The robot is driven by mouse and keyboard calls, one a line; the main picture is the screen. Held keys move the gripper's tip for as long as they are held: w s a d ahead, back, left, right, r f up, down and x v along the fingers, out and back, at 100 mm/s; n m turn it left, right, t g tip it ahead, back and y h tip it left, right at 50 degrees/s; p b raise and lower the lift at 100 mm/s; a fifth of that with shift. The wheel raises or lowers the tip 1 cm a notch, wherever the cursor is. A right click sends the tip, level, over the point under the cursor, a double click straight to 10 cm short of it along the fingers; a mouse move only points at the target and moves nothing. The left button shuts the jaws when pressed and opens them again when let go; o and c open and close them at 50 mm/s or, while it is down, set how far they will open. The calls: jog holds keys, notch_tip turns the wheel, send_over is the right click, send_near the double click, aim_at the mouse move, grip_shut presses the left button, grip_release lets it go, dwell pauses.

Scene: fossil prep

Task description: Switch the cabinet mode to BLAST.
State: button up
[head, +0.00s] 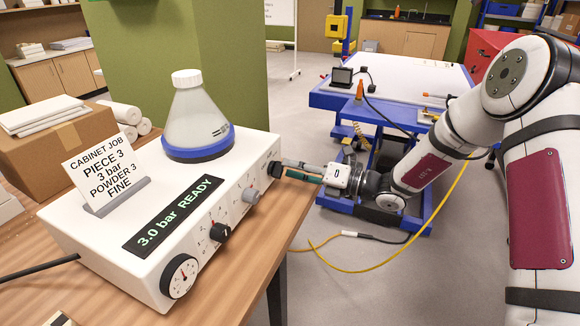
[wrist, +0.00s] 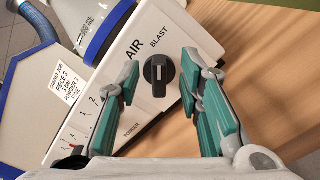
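The white cabinet control box (head: 95,235) stands on the wooden bench, with its display reading "3.0 bar READY". In the wrist view, the black mode knob (wrist: 158,72) is on its panel (wrist: 172,28), below the words AIR and BLAST. The knob's grip bar looks roughly upright in the picture; I cannot tell which word it points to. My gripper (wrist: 160,84) is open, with a teal-padded finger on each side of the knob and visible gaps between.
A black knob (head: 220,232), a grey knob (head: 250,195) and a pressure gauge (head: 180,278) share the panel. A powder flask (head: 195,115) and job card (head: 103,170) stand on top. A blue-framed table (head: 330,100) is behind. A yellow hose (head: 345,268) lies on the floor.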

jog(key=v, duration=1)
jog(key=shift+d, duration=0.15)
jog(key=shift+s, duration=0.1)
dwell(0.3)
